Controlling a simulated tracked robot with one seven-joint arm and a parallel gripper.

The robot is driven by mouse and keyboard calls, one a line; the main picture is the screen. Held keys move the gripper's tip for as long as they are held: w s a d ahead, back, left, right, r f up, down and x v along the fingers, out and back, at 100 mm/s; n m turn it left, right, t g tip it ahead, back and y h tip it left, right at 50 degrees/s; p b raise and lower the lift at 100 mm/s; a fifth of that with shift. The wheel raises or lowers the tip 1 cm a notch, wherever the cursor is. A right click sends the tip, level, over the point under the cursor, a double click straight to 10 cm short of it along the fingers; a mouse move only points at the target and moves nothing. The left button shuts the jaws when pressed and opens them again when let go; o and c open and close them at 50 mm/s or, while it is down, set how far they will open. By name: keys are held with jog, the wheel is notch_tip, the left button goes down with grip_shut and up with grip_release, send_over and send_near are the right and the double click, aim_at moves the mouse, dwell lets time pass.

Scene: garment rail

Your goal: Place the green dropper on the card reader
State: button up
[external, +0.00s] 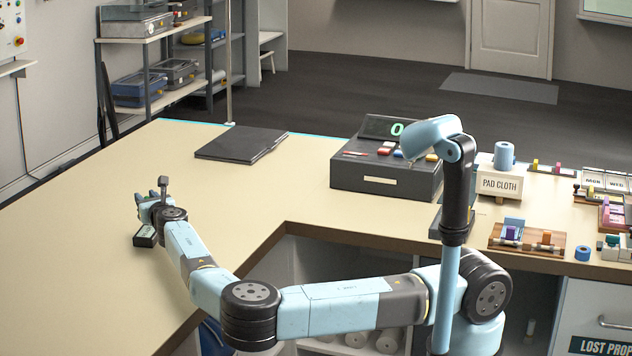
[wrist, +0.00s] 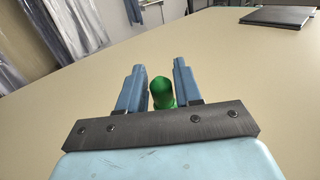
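The green dropper (wrist: 162,92) stands out between the two blue fingers of my gripper (wrist: 160,84) in the wrist view. A narrow gap seems to show on each side of it, so the fingers look open around it. Its lower part is hidden behind the dark gripper plate. In the external view my gripper (external: 143,203) is low over the left part of the counter, with a little green showing there. A dark flat box (external: 437,222) beside my column may be the card reader, partly hidden. A small dark device with a screen (external: 145,236) shows beside my wrist; I cannot tell what it is.
A closed dark laptop or folder (external: 240,144) lies at the far edge of the counter (external: 215,197). A dark cash register (external: 386,176) and a pad cloth box (external: 499,184) stand to the right. The counter between my gripper and the register is mostly clear.

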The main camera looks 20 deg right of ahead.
jog(key=o, duration=0.3)
jog(key=shift+s+r, duration=0.1)
jog(key=s+d, duration=0.1)
jog(key=s, duration=1)
jog(key=shift+s+d, duration=0.2)
jog(key=shift+s, duration=0.2)
